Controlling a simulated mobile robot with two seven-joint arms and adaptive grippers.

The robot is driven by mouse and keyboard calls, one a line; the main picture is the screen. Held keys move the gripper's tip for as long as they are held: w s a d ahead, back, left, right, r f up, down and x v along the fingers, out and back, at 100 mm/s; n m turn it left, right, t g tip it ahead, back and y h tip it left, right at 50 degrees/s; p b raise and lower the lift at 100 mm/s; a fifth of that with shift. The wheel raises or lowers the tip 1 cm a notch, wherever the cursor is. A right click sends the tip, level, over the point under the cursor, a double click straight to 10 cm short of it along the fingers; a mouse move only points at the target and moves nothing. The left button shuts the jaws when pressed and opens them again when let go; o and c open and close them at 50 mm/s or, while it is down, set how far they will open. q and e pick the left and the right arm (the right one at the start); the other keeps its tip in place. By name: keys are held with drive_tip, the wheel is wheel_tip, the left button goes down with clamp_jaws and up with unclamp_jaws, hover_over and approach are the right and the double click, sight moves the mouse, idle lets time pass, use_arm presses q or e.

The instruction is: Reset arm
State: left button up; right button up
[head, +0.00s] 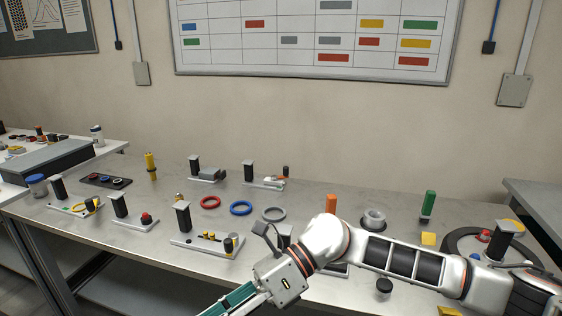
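My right arm (390,258) comes in from the right and reaches across the front of the table to the left. Its wrist (284,282) is low in the middle of the view. My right gripper (234,299) points to the lower left, with a teal part showing. Its fingertips run toward the bottom edge, so I cannot tell whether it is open or shut, or whether it holds anything. My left gripper is not in view. A black tyre-like disc (455,242) lies at the right of the table, partly hidden behind my arm, with a black-topped fixture on it.
The grey table (320,195) bears several small fixtures, including a plate with yellow pegs (205,248) near my wrist. Red (210,202), blue (241,208) and grey (273,214) rings lie in the middle. A green block (429,203) stands behind my arm.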

drive_tip(key=w+a+r+m+t+y, duration=0.25)
drive_tip(key=r+m+t+y, duration=0.35)
drive_tip(key=m+y, duration=0.5)
drive_tip(key=w+d+f+m+t+h, duration=0.35)
drive_tip(key=w+d+m+t, duration=0.3)
drive_tip(key=m+t, duration=0.6)
drive_tip(key=w+d+f+m+t+h, duration=0.1)
drive_tip(key=d+f+m+t+h, duration=0.1)
drive_tip(key=d+f+m+h, duration=0.5)
drive_tip(key=w+d+f+m+t+h, duration=0.1)
drive_tip(key=d+f+m+t+h, duration=0.3)
drive_tip(key=f+m, duration=0.55)
drive_tip(key=s+d+f+m+g+h, duration=0.3)
drive_tip(key=s+d+f, duration=0.4)
drive_tip(key=f, duration=0.3)
drive_tip(key=s+d+f+m+g+h, duration=0.3)
drive_tip(key=s+d+f, duration=0.4)
drive_tip(key=d+f, duration=0.3)
drive_tip(key=shift+s+f+m+g, duration=0.45)
drive_tip(key=shift+f+m, duration=0.35)
drive_tip(key=shift+m, duration=0.4)
drive_tip(key=shift+w, duration=0.1)
